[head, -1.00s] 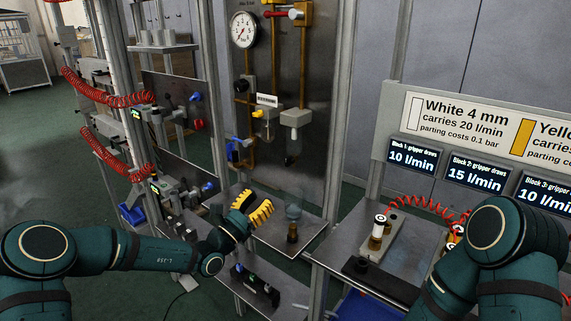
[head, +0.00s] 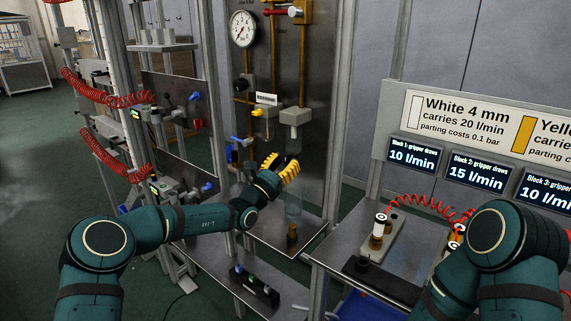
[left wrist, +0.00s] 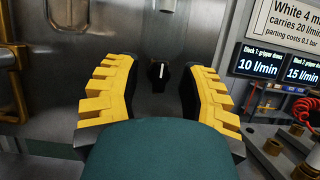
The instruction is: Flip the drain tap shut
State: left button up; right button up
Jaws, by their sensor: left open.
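A small black tap (left wrist: 158,72) with a white line on its face shows in the left wrist view, against the grey metal panel. The line stands nearly upright. I take this for the drain tap. My left gripper (head: 281,167) is open, with its yellow ribbed fingers on either side of the tap in that view. I see no contact, and the depth between fingers and tap is hard to judge. In the head view the gripper is below the grey block (head: 295,116) on the panel and largely hides the tap.
A clear vessel (head: 293,208) stands just below the left gripper on the metal shelf. A blue-handled valve (head: 238,141) and brown pipes are to its left. A pressure gauge (head: 243,29) is above. A bench with brass fittings (head: 379,233) and red coiled hose stands at the right.

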pick_arm(q)
jog(key=shift+o, duration=0.2)
jog(key=shift+w, duration=0.1)
jog(key=shift+r, duration=0.1)
grip_shut()
pick_arm(e)
jog(key=shift+r, duration=0.1)
pick_arm(q)
jog(key=shift+r+n+y+p, duration=0.15)
jog(key=shift+n+y+p, duration=0.15)
jog(key=shift+n+p, duration=0.6)
jog(key=n+t+y+p, duration=0.1)
jog(key=n+y+p, duration=0.1)
jog(key=n+p, duration=0.1)
jog(key=n+y+p, duration=0.1)
jog(key=n+p, duration=0.3)
jog(key=p, duration=0.1)
jog(key=shift+r+t+y, duration=0.1)
jog(key=shift+t+y, duration=0.3)
jog(key=shift+n+y+p, duration=0.4)
jog(key=shift+n+p, duration=0.3)
jog(key=shift+p, duration=0.1)
pick_arm(e)
notch_tip(320, 180, up, 11)
jog(key=w, duration=0.1)
jog(key=shift+w+d+r+t, duration=0.2)
jog(key=shift+w+t, duration=0.1)
